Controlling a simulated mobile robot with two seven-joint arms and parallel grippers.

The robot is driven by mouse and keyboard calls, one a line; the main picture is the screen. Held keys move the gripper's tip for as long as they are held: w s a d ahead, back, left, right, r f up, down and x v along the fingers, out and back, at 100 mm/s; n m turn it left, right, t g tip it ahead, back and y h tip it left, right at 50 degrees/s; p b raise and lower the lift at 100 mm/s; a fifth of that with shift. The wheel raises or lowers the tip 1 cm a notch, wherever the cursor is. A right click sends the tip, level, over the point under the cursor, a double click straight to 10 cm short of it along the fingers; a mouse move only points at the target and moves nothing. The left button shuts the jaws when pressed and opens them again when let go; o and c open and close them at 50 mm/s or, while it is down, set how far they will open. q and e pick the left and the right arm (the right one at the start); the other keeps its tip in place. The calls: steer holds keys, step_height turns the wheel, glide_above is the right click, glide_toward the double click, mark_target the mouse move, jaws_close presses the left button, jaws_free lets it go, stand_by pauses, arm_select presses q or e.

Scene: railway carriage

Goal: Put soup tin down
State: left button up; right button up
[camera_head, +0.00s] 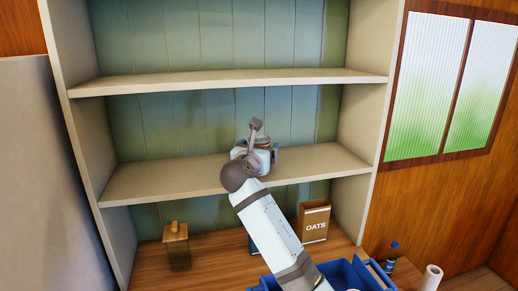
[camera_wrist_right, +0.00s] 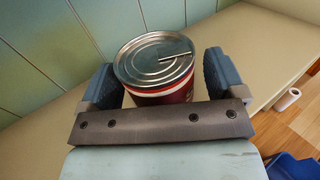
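The soup tin (camera_wrist_right: 160,62) is upright at the middle shelf, with a silver ring-pull lid and a dark red and white side. Its base is hidden behind my gripper. My right gripper (camera_wrist_right: 164,80) has one finger on each side of the tin. A narrow gap shows between the tin and the right-hand finger, and the left-hand finger is very close to it, so the gripper looks open around the tin. In the head view my right gripper (camera_head: 263,146) is over the middle shelf (camera_head: 145,182) and mostly covers the tin. My left gripper is not in view.
The middle shelf is bare on both sides of my gripper. Below, an oats box (camera_head: 314,222) and a wooden-topped jar (camera_head: 177,247) stand on the counter. A blue crate (camera_head: 368,277), a bottle (camera_head: 392,257) and a white roll (camera_head: 431,279) are at lower right.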

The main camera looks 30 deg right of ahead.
steer(key=shift+s+a+r, duration=0.1)
steer(key=shift+a+r, duration=0.05)
steer(key=shift+r, duration=0.1)
steer(key=p+v, duration=0.6)
steer(key=v, duration=0.5)
steer(key=shift+s+a, duration=0.2)
steer(key=shift+f, duration=0.1)
